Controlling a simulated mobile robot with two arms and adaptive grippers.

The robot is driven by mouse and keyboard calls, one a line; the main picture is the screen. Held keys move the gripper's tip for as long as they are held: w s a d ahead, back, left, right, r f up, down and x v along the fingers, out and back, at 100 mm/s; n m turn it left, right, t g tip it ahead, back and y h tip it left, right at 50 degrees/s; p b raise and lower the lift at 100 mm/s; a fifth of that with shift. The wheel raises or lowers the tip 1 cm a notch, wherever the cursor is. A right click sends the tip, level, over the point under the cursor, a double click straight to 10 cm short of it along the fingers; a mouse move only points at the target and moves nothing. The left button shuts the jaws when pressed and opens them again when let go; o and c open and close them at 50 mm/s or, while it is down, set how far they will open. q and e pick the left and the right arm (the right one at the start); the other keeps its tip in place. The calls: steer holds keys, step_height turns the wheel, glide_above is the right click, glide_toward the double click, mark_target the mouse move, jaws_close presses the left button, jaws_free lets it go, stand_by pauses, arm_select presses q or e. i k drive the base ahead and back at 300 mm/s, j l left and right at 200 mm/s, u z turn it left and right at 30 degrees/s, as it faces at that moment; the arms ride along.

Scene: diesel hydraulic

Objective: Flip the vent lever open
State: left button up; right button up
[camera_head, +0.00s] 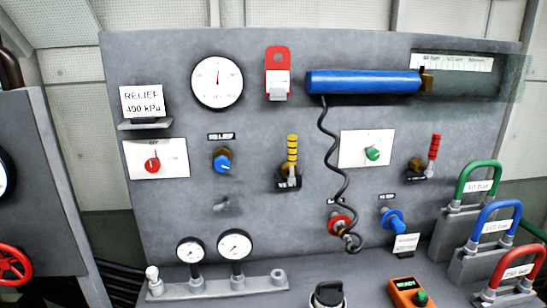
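A lever with a yellow and black banded handle (292,148) stands upright on the grey panel, on a brass-coloured body. I cannot tell for sure from the labels which one is the vent lever. Neither of my grippers is in view, and nothing touches either lever.
A blue cylinder (362,82) juts across the upper panel, with a coiled black cable (332,130) hanging between the levers. A blue relief knob (222,161) is left of the yellow lever. Gauges (235,246) and an orange device (409,293) stand below. Coloured handles (478,178) crowd the right.

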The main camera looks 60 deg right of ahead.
mark_target(292, 153)
steer(key=z, duration=1.9)
